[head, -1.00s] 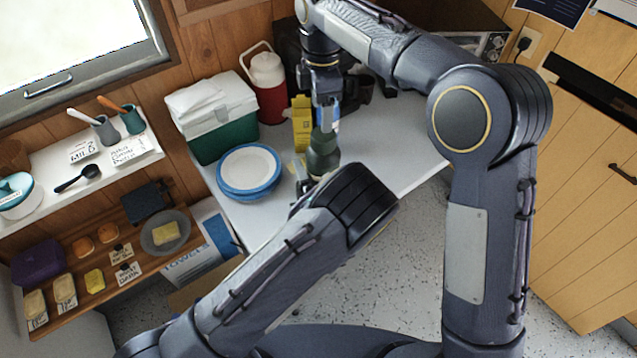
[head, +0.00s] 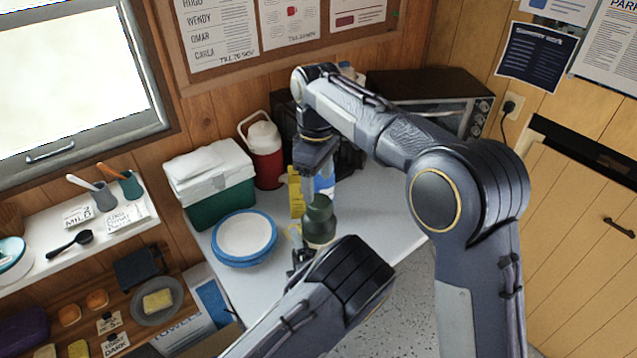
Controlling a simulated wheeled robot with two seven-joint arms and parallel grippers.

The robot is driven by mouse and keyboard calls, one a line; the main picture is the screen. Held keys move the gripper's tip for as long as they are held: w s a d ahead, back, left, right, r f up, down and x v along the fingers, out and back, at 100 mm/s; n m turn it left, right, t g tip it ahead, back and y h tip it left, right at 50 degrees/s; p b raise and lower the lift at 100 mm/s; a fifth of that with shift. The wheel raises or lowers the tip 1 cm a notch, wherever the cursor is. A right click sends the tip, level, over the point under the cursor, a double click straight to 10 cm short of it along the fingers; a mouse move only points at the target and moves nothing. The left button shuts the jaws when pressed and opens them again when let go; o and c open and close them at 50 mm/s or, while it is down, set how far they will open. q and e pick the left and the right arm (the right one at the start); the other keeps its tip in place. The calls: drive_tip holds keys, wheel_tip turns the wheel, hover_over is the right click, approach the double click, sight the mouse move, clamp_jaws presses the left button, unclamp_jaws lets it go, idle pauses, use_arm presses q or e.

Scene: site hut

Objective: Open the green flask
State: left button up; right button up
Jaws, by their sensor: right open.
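The dark green flask (head: 319,229) stands upright on the white counter, right of the blue-rimmed plates. Its rounded top shows in the head view, and its lower part is partly hidden by my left arm. My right gripper (head: 313,190) points down at the flask's top and is open. I cannot tell whether its fingers touch the top. My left gripper (head: 300,256) is low at the flask's left side, mostly hidden behind my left wrist. I cannot see whether it is shut on the flask.
Blue-rimmed plates (head: 244,238), a green and white cooler (head: 213,187) and a red jug (head: 264,155) stand left of the flask. A yellow carton (head: 296,190) is close behind it. A dark oven (head: 440,95) is at the back right. Shelves (head: 85,235) line the left wall.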

sight(319, 201)
drive_tip(key=m, duration=0.5)
drive_tip(key=shift+f+m, duration=0.15)
drive_tip(key=shift+m, duration=0.15)
drive_tip(key=m, duration=1.3)
drive_tip(key=shift+d+m, duration=0.1)
drive_tip(key=shift+m, duration=0.2)
drive_tip(key=m, duration=0.8)
drive_tip(key=shift+w, duration=0.1)
drive_tip(key=m, duration=0.4)
drive_tip(key=shift+r+m, duration=0.3)
drive_tip(key=shift+m, duration=0.1)
drive_tip(key=m, duration=0.4)
drive_tip(key=shift+w+r, duration=0.1)
drive_tip(key=shift+r, duration=0.05)
drive_tip(key=shift+f+m, duration=0.35)
drive_tip(key=shift+m, duration=0.05)
drive_tip(key=shift+f, duration=3.6)
